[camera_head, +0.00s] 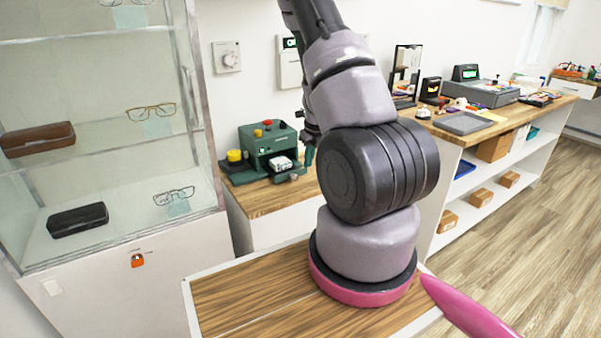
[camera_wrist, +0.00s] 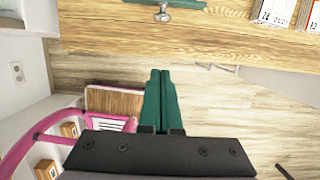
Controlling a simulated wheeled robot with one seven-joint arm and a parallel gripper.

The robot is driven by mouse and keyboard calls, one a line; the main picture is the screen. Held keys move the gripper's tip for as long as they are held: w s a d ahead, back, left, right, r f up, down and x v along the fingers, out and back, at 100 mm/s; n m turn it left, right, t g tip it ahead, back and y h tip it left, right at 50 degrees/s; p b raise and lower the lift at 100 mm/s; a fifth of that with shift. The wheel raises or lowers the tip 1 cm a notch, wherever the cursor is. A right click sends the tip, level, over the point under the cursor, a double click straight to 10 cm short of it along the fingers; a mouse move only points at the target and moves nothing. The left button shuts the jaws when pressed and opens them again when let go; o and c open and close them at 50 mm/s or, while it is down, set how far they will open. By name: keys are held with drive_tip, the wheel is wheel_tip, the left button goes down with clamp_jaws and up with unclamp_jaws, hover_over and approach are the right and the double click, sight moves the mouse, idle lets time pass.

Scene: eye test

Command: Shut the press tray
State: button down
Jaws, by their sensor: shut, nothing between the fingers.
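The press (camera_head: 262,140) is a green machine with a yellow button and a red knob, standing on a wooden counter in the head view. Its tray (camera_head: 290,173) sticks out at the front with a pale object on it and a small knob at its front end. In the wrist view a metal knob (camera_wrist: 163,15), seemingly the tray's, shows at the top edge. My gripper (camera_wrist: 160,73) has green fingers, closed together and empty, below the knob in that picture and apart from it. In the head view my arm hides most of the gripper.
The wooden counter (camera_wrist: 230,38) runs across the wrist view, with white boxes at top right. A glass display case (camera_head: 100,110) with spectacles stands left. A long bench (camera_head: 465,138) with a grey tray and devices stands right. Floor is free at lower right.

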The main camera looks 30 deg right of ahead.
drive_tip(key=x, duration=0.9)
drive_tip(key=shift+f, duration=0.25)
drive_tip(key=w, duration=0.3)
drive_tip(key=shift+w+a+f, duration=0.1)
drive_tip(key=shift+w, duration=0.5)
